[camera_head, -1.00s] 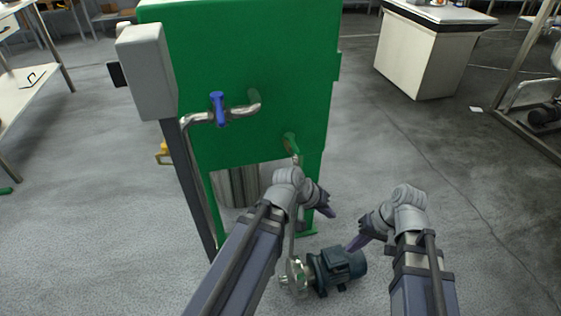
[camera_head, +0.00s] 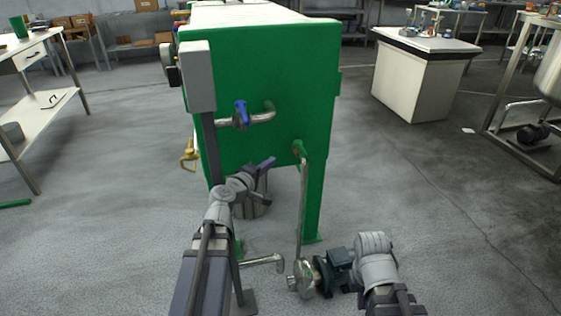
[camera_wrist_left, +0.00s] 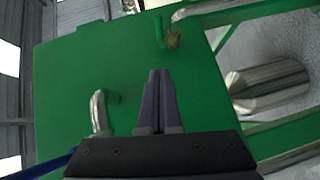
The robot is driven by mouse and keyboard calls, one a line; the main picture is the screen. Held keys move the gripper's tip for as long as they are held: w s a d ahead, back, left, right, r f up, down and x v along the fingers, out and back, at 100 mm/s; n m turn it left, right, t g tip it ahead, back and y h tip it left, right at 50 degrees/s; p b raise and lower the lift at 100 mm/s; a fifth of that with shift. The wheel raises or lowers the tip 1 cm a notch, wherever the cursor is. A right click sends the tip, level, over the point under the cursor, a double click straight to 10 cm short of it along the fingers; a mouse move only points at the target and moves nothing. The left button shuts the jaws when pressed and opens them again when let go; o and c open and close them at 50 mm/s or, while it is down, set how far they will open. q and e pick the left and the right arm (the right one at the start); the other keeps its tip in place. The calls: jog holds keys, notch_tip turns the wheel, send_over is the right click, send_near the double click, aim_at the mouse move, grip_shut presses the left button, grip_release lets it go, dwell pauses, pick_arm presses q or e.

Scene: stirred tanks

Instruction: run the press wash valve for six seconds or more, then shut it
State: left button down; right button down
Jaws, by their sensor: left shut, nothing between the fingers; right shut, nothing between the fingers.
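The valve with the blue lever (camera_head: 241,113) sits on a short steel pipe (camera_head: 262,117) at the end of the green press (camera_head: 300,70). Its lever stands upright, across the pipe. In the left wrist view a blue bar (camera_wrist_left: 40,166) that looks like this lever shows at the bottom left, with a bent pipe (camera_wrist_left: 98,112) entering the green panel. My left gripper (camera_head: 268,163) is below and a little right of the valve, apart from it. Its purple fingers (camera_wrist_left: 158,95) are together and empty. My right wrist is low at the right; its fingers are hidden.
A yellow-handled valve (camera_head: 188,156) is on the press's left side. A grey box (camera_head: 198,75) on a post stands left of the blue lever. Open floor lies to the right.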

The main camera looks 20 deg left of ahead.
pick_arm(q)
jog(key=b, duration=0.1)
send_near(302, 151)
jog(key=w+a, duration=0.4)
jog(key=w, duration=0.1)
jog(key=shift+w+d+f+b, duration=0.15)
jog(key=shift+w+d, duration=0.25)
jog(key=shift+d, duration=0.25)
jog(key=shift+w+d+f+b, duration=0.15)
jog(key=shift+w+d, duration=0.2)
jog(key=shift+d, duration=0.25)
jog(key=shift+w+d+f+b, duration=0.2)
jog(key=shift+w+d, duration=0.2)
jog(key=shift+d, duration=0.25)
jog(key=shift+w+d+f, duration=0.1)
jog(key=shift+w+d, duration=0.25)
jog(key=shift+d, duration=0.45)
jog(key=shift+s, duration=0.1)
